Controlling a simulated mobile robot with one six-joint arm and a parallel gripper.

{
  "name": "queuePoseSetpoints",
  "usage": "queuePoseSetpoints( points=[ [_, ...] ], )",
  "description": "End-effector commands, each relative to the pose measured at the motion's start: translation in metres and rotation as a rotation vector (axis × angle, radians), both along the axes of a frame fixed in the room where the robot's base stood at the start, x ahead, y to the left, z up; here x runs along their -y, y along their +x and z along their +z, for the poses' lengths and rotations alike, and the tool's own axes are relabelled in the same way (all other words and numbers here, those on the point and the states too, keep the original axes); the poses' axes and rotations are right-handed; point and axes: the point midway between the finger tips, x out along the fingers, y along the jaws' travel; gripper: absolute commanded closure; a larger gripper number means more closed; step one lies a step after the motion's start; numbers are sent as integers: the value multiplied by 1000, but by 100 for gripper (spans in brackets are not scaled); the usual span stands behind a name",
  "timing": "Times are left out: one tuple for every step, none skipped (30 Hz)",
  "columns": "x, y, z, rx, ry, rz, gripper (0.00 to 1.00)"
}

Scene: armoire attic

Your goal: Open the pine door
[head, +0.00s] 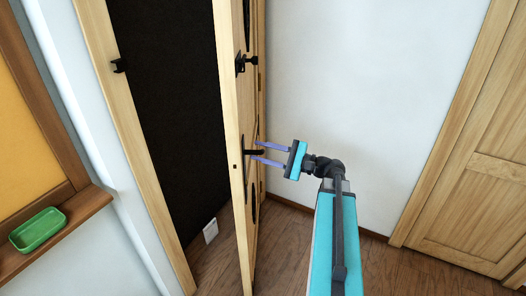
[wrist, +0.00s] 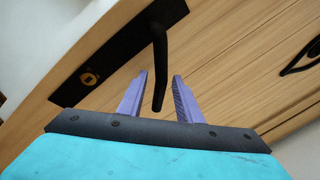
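The pine door (head: 240,190) stands ajar in the head view, seen nearly edge-on, with a dark opening between it and its frame (head: 130,120) on the left. Its black lever handle (head: 254,152) is on the face toward my arm. My gripper (head: 256,152) is at that handle, its two purple fingers apart. In the wrist view the black handle (wrist: 159,65) hangs between the open fingers (wrist: 160,85), with gaps showing on both sides. A black plate with a brass keyhole (wrist: 90,78) lies beside it.
A black latch fitting (head: 243,63) sits higher on the door, and a black catch (head: 119,65) is on the frame. A green tray (head: 38,229) rests on a ledge at left. Another wooden door (head: 475,180) is at right.

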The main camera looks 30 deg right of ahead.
Motion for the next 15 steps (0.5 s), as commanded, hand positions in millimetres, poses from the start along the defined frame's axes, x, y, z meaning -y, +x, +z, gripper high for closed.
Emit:
queuePoseSetpoints(
  points=[
    [-1,0,0,0,-1,1,68],
    [-1,0,0,1,-1,1,68],
    [-1,0,0,0,-1,2,68],
    [-1,-1,0,0,-2,1,68],
    [-1,-1,0,0,-1,2,68],
    [-1,-1,0,0,-1,2,68],
    [-1,-2,0,0,-2,3,68],
    [0,-2,0,0,-2,3,68],
    [1,-3,-1,0,-2,3,68],
    [2,-5,-1,0,-2,3,68],
    [3,-6,-1,0,-2,3,68],
    [5,-8,-2,0,-2,1,68],
    [7,-10,-2,0,-2,1,68],
    [9,-12,-2,0,-2,0,68],
    [12,-15,-3,0,-2,0,68]
  ],
)
